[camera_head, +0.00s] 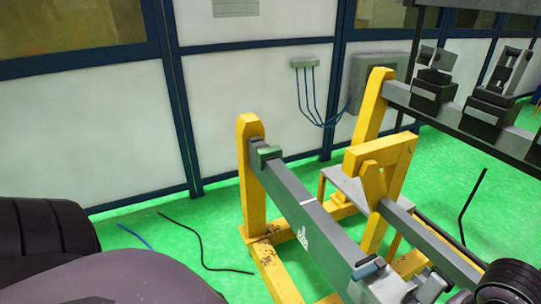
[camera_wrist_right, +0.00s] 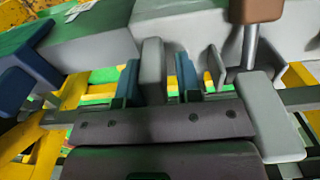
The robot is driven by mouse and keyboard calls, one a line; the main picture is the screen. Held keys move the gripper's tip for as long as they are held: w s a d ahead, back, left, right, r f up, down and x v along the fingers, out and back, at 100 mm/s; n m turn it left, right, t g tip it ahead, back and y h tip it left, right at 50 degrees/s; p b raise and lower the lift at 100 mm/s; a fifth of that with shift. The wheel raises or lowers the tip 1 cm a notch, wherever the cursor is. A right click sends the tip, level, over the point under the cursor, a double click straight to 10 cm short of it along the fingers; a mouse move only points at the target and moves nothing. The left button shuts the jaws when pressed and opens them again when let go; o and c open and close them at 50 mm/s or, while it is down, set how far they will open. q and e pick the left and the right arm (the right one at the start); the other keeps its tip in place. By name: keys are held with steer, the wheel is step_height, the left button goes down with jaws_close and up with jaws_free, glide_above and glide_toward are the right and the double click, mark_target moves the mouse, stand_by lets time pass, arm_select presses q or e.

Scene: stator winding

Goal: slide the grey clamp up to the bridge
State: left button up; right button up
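The grey clamp seems to be the grey piece with upright plates (camera_wrist_right: 152,70) in the right wrist view; it sits across the rail, with a brown-topped rod (camera_wrist_right: 258,10) beside it. My right gripper (camera_wrist_right: 160,85) has its two dark bluish fingers apart, one on each side of an upright grey plate. A gap shows between this plate and the right finger; contact on the left is unclear. In the head view the clamp (camera_head: 425,285) shows near the rail's near end, beside my dark right arm. I cannot tell which part is the bridge. My left gripper is out of view.
Cables lie on the green floor.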

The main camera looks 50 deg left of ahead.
mark_target(418, 295)
steer(key=shift+w+a+b, duration=0.3)
steer(key=shift+a, duration=0.65)
steer(key=shift+w+a+b, duration=0.25)
steer(key=shift+a+b, duration=0.1)
steer(key=shift+a, duration=0.6)
steer(key=shift+w+a+b, duration=0.3)
steer(key=shift+a, duration=0.65)
